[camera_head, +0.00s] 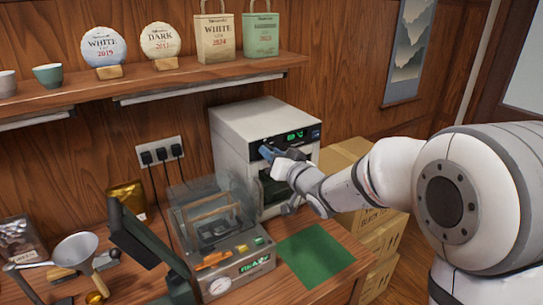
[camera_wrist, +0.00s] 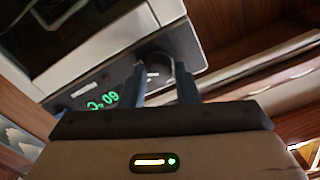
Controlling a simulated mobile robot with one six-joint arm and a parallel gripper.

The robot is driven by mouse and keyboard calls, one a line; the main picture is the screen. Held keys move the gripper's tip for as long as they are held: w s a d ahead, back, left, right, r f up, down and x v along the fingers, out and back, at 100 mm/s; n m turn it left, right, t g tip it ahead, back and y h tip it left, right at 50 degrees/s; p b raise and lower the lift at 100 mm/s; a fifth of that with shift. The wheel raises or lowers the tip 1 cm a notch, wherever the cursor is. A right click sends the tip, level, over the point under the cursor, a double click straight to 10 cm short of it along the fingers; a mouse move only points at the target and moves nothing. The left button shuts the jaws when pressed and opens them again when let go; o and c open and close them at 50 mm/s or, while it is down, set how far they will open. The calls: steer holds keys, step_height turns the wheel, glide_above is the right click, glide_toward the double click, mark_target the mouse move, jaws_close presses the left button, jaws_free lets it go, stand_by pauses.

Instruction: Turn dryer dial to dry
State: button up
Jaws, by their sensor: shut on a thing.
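The dryer (camera_head: 240,140) is a white box with a dark front panel, standing at the back right of the counter. Its green display (camera_head: 295,136) is lit; in the wrist view the display (camera_wrist: 103,100) looks tilted and seems to read 60 °C. My gripper (camera_head: 268,152) reaches the dryer's front from the right. In the wrist view the fingers of my gripper (camera_wrist: 163,88) are shut on the round dark dial (camera_wrist: 158,64), one on each side. The dial's pointer and markings are hidden or too small to read.
A clear-lidded machine (camera_head: 225,255) stands in front of the dryer, with a dark screen (camera_head: 145,235) to its left. A green mat (camera_head: 312,255) lies on the counter at right. Cardboard boxes (camera_head: 380,240) are stacked beyond the counter's edge. A shelf (camera_head: 180,78) runs above.

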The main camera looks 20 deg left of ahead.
steer(key=shift+d+m, duration=0.1)
steer(key=shift+m, duration=0.6)
steer(key=o, duration=0.9)
steer(key=shift+o, duration=0.2)
steer(key=b+v, duration=0.1)
steer(key=v, duration=0.6)
steer(key=shift+s+d+b, duration=0.25)
steer(key=shift+b, duration=0.1)
